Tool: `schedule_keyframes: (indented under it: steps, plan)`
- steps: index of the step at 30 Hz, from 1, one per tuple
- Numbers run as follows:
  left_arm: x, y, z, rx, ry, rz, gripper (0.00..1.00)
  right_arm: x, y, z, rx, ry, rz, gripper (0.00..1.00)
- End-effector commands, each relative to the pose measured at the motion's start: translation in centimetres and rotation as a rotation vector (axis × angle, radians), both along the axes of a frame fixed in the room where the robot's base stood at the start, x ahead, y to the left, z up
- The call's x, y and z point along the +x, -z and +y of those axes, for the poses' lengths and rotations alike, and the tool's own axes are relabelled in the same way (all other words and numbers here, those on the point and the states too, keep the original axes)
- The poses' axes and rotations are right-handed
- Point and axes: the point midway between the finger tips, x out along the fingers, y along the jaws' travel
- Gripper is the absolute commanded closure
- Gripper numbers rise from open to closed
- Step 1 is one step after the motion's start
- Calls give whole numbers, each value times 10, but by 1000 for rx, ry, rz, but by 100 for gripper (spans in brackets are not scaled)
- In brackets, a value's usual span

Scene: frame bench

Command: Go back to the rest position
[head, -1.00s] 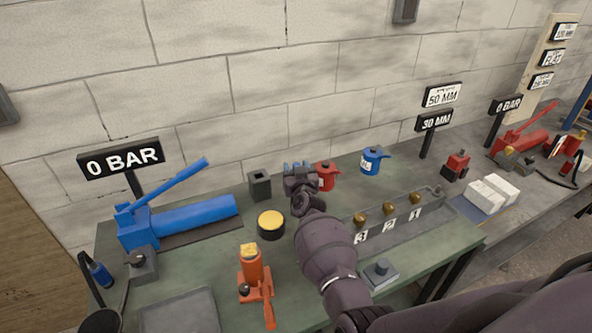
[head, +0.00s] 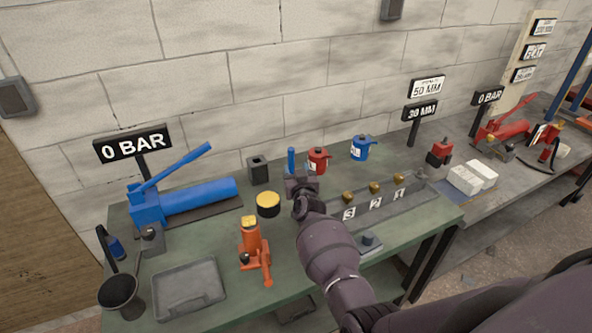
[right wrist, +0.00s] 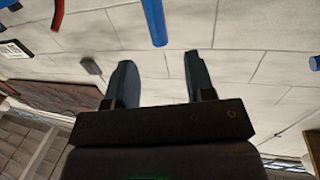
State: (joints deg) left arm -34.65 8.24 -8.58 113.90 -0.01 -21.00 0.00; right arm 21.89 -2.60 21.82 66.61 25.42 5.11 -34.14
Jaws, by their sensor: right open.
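My right gripper (head: 302,188) is over the green bench (head: 206,247), in front of a slim blue upright post (head: 291,160). In the right wrist view its two fingers (right wrist: 160,62) stand apart with nothing between them. A blue rod (right wrist: 153,20) shows beyond the fingertips there, with a gap. My right arm reaches in from the lower right and hides part of the bench. My left gripper is in neither view.
A red pot (head: 318,160) and a blue pot (head: 364,148) stand behind the gripper. A numbered tray (head: 408,200) lies to its right. The orange jack (head: 252,245), yellow-topped can (head: 268,204) and blue pump (head: 195,200) are to its left. A grey tray (head: 188,288) is at front left.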

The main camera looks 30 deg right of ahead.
Motion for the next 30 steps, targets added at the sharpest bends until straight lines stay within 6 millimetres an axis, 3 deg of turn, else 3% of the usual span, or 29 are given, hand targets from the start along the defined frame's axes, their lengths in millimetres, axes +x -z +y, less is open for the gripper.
schedule_keyframes:
  steps: [20,26,30]
  plan:
    - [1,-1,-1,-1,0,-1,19,-1,0,0,3,0,-1,51]
    - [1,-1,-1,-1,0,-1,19,0,3,3,79,-21,6,51]
    - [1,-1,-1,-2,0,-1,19,7,-34,15,118,-77,-24,51]
